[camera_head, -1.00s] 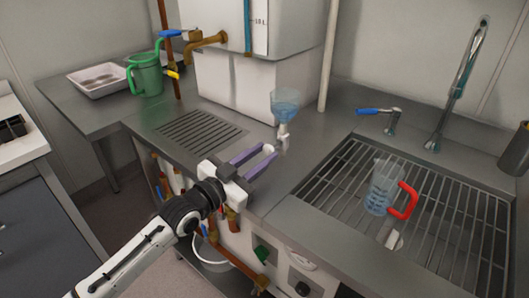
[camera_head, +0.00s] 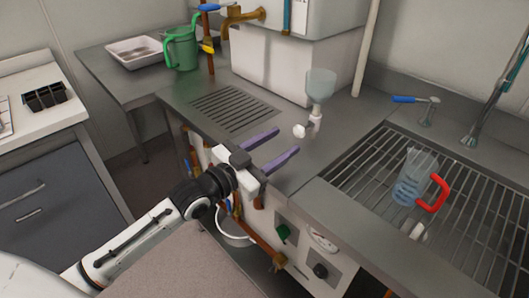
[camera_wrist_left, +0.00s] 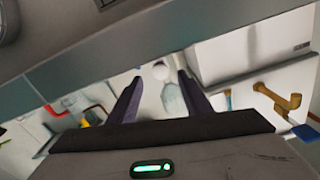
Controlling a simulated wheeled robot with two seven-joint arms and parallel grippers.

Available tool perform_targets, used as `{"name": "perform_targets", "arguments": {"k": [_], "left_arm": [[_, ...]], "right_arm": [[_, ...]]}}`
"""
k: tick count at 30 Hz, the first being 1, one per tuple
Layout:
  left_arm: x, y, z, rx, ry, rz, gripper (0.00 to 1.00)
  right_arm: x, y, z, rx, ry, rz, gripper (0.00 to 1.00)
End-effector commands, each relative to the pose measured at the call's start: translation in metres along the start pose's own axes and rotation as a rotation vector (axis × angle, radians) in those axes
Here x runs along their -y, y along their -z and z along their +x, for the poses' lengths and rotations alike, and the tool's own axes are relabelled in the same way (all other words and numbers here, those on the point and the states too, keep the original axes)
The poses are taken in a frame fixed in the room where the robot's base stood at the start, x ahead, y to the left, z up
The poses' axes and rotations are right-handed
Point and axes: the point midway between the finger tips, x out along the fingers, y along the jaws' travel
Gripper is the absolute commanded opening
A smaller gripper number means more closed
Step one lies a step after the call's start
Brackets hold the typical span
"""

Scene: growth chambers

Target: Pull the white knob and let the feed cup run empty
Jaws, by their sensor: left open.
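The feed cup (camera_head: 320,84) is a clear funnel-shaped cup on a white stem on the steel counter; it looks pale, with no blue liquid visible in it. The white knob (camera_head: 299,131) sticks out from the stem's lower left side. My left gripper (camera_head: 288,140) is open and empty, with its purple fingers pointing at the knob, which sits just beyond the fingertips. In the left wrist view the knob (camera_wrist_left: 161,70) shows between the fingers, with the cup (camera_wrist_left: 173,100) behind it. My right gripper is not in view.
A jug with a red handle (camera_head: 414,177) stands on the sink grate (camera_head: 350,185) at right. A blue-handled tap (camera_head: 428,108) is behind it. A green jug (camera_head: 182,48) and white tray (camera_head: 134,51) stand at the back left. A drain grille (camera_head: 235,110) lies left of the cup.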

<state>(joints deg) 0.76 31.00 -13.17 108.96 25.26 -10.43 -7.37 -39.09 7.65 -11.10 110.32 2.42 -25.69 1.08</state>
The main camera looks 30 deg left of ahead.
Motion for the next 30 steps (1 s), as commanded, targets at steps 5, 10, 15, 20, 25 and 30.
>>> {"name": "perform_targets", "arguments": {"k": [5, 10, 15, 20, 25, 30], "left_arm": [[-0.001, -0.002, -0.035, 0.004, -0.002, 0.000, 0.45], [0.000, -0.001, -0.056, 0.002, -0.001, -0.001, 0.45], [-0.001, 0.000, -0.064, 0.001, -0.001, -0.001, 0.45], [0.000, 0.000, -0.065, 0.000, -0.001, -0.001, 0.45], [0.000, 0.000, -0.065, 0.000, -0.001, -0.001, 0.45], [0.000, 0.000, -0.064, 0.000, -0.001, -0.001, 0.45]], "right_arm": [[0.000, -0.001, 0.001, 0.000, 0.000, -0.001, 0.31], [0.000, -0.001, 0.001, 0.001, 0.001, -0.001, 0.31], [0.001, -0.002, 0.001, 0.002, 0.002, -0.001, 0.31], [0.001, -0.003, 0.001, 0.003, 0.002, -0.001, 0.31], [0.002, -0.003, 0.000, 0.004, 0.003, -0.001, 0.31], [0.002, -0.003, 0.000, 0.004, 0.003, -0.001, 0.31]]}}
